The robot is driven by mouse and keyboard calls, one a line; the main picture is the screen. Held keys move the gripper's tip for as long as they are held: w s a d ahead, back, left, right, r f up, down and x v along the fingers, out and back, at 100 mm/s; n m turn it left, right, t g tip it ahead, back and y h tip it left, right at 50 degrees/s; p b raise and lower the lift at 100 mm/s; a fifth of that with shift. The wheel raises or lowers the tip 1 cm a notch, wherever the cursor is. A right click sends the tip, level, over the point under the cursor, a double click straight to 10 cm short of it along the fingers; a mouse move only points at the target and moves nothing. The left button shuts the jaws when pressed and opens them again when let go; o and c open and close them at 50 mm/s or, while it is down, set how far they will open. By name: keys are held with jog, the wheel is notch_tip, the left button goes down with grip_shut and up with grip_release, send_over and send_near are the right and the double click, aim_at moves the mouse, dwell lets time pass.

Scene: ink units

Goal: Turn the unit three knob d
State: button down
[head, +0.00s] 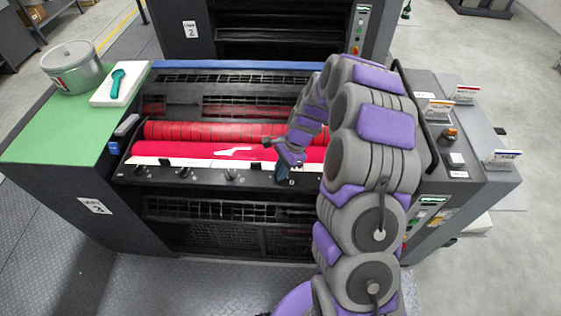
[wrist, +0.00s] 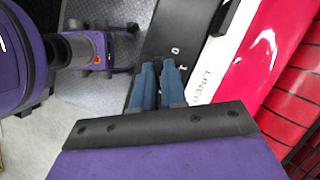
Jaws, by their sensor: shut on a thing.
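The near press unit has a dark front rail (head: 205,178) carrying a row of small black knobs. One knob (head: 231,174) in the middle and another knob (head: 184,172) to its left are in plain view. My gripper (head: 282,172) is at the right end of this row, beside a small white letter. In the wrist view, my gripper's two blue fingers (wrist: 159,66) are close together over the dark rail (wrist: 181,35), with white marks just beyond the tips. They are shut on the rightmost knob, taken to be knob d, which the fingers hide.
Red ink rollers (head: 230,133) lie just behind the rail. A metal bucket (head: 75,68) and a teal tool (head: 117,82) on a white pad stand on the green left top. A side console (head: 450,135) is right of my arm. The second unit (head: 275,25) stands behind.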

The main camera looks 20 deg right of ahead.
jog(key=shift+s+r+m+t+p, duration=0.2)
jog(key=shift+m+t+p, duration=0.1)
jog(key=shift+m+p, duration=0.5)
jog(key=shift+w+f+m+t+p, duration=0.1)
jog(key=shift+m+t+p, duration=0.2)
jog(key=shift+m+p, duration=0.55)
jog(key=shift+f, duration=0.1)
jog(key=c, duration=1.2)
grip_release()
jog(key=shift+w, duration=0.1)
jog(key=p+v, duration=0.1)
jog(key=v, duration=1.6)
jog(key=shift+d, duration=0.1)
